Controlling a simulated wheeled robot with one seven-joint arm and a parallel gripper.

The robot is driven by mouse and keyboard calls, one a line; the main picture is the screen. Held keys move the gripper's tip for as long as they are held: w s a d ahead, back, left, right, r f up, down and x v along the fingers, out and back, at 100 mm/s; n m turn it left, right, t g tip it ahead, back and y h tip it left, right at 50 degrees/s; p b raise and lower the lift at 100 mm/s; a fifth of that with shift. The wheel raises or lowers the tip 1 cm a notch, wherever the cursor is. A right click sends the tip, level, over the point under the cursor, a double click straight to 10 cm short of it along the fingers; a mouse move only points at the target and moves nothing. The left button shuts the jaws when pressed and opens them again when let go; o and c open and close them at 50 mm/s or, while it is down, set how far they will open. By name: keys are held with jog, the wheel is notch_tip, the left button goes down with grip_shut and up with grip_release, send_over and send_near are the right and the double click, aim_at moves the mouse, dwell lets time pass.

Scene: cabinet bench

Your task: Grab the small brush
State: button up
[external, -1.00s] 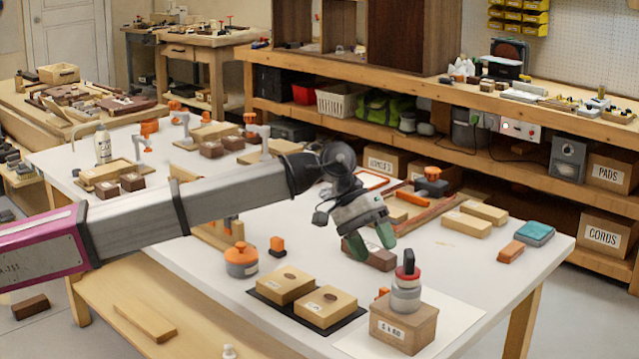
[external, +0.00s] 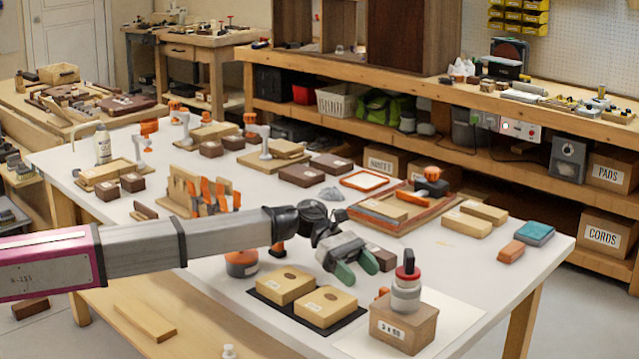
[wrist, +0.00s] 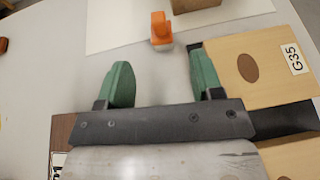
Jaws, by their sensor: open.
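A small orange piece with a pale lower end (wrist: 161,30), which looks like the small brush, lies on the table at the top of the wrist view, ahead of the gap between my fingers. In the external view a bit of orange (external: 383,292) shows beside the cardboard box, mostly hidden. My gripper (external: 358,269) points down over the table, left of the box. Its green fingers are apart with nothing between them, as the wrist view also shows (wrist: 163,74). The piece is apart from both fingers.
Two wooden blocks (external: 285,285) lie on a dark mat close by my gripper; one is right beside the right finger in the wrist view (wrist: 262,70). The box (external: 405,328) carries a grey and red jar (external: 406,291).

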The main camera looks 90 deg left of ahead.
aim_at(380, 296)
jog(key=x, duration=0.6)
jog(key=shift+d+f, duration=0.15)
jog(key=shift+f, duration=0.2)
jog(key=c, duration=1)
